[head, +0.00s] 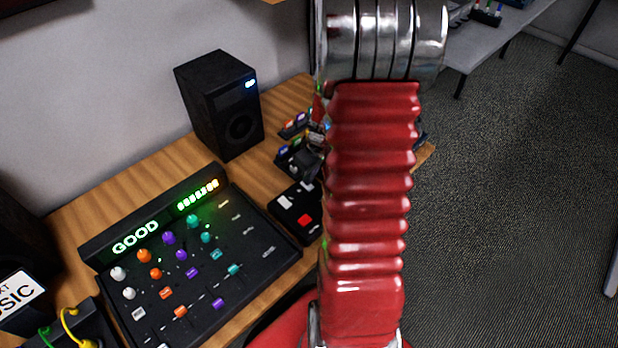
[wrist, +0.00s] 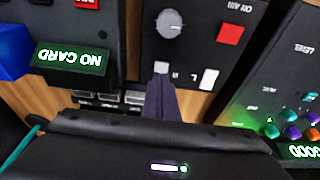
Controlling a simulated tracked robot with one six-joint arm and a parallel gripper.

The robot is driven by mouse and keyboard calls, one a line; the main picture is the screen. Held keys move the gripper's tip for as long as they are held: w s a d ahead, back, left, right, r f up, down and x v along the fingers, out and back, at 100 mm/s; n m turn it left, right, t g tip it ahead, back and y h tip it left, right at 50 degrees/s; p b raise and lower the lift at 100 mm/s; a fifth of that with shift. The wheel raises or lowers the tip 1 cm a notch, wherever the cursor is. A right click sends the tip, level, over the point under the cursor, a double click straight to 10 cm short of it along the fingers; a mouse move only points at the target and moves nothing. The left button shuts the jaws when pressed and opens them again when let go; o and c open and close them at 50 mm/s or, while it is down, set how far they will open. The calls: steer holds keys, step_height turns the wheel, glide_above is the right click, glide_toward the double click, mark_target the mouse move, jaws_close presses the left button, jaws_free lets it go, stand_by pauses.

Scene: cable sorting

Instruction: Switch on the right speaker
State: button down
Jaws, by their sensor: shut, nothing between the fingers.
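The speaker on the right (head: 222,105) is a black box at the back of the desk, with a small blue-white light lit at its upper front. A black control box (head: 284,222) lies beside the mixer. In the wrist view, upside down, this box shows a grey knob (wrist: 169,24), a red button (wrist: 231,33) and two pale square buttons, one at the left (wrist: 161,66) and one at the right (wrist: 208,79). My gripper (wrist: 160,80) is shut and empty. Its tips are at the left pale button; I cannot tell whether they touch it. The arm hides it in the head view.
The mixer (head: 255,258) with a lit GOOD display fills the desk's left front. A dark box with a NO CARD display (wrist: 72,58) stands left of the control box in the wrist view. Small coloured items crowd the desk's far right. Open carpet (head: 500,210) lies beyond.

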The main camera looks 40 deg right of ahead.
steer(key=s+v, duration=0.2)
steer(key=v, duration=1)
steer(key=shift+s+r, duration=0.15)
steer(key=shift+d+m, duration=0.1)
steer(key=shift+m, duration=0.2)
steer(key=s+a+r+t, duration=0.1)
steer(key=a+r, duration=0.3)
steer(key=a, duration=0.5)
steer(key=s+a+r+t, duration=0.1)
steer(key=s+a+r, duration=0.2)
steer(key=a, duration=0.6)
steer(key=s+a+r+t, duration=0.1)
steer(key=s+a+r, duration=0.1)
steer(key=a+r, duration=0.4)
steer(key=a, duration=0.3)
steer(key=shift+a+r, duration=0.4)
steer(key=shift+d, duration=0.1)
